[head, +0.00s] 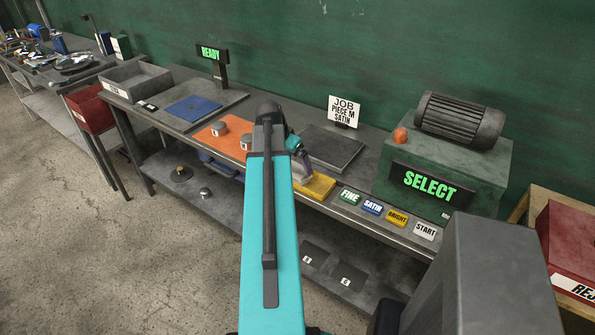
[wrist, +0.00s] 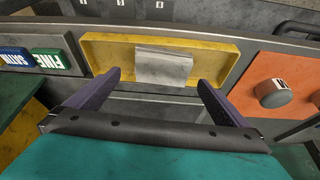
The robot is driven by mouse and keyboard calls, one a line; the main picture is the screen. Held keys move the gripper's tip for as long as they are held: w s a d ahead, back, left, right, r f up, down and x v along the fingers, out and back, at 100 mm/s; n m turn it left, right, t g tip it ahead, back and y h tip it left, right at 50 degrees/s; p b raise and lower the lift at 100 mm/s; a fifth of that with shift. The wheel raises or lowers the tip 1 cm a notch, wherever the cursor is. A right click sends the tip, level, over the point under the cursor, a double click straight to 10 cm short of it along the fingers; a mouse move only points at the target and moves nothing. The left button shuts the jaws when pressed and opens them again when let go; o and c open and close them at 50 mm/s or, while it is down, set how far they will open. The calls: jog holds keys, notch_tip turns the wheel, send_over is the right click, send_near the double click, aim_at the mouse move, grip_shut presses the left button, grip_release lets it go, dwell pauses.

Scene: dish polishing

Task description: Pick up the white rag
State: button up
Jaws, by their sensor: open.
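The white rag (wrist: 163,66) lies folded in the yellow tray (wrist: 100,57), near the middle of its length in the wrist view. My gripper (wrist: 158,82) is open and empty, with its two purple fingers apart. The fingertips show on either side of the rag, short of its lower corners in the picture; I cannot tell their height above it. In the head view my gripper (head: 306,178) is at the left end of the yellow tray (head: 320,187), and my arm and fingers hide most of the rag.
An orange mat (head: 213,140) with grey round pieces lies left of the tray in the head view. FINE (head: 350,196), SATIN (head: 372,206), BRIGHT (head: 397,217) and START (head: 425,230) buttons line the bench edge at right. A green machine (head: 440,160) reading SELECT stands behind them.

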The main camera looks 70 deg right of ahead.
aim_at(296, 169)
jog(key=shift+d+f, duration=0.15)
jog(key=shift+f, duration=0.3)
jog(key=shift+d+f, duration=0.1)
jog(key=shift+p+x, duration=1.1)
jog(key=shift+x, duration=0.25)
jog(key=shift+p+x, duration=0.3)
jog(key=shift+x, duration=0.85)
jog(key=c, duration=1.2)
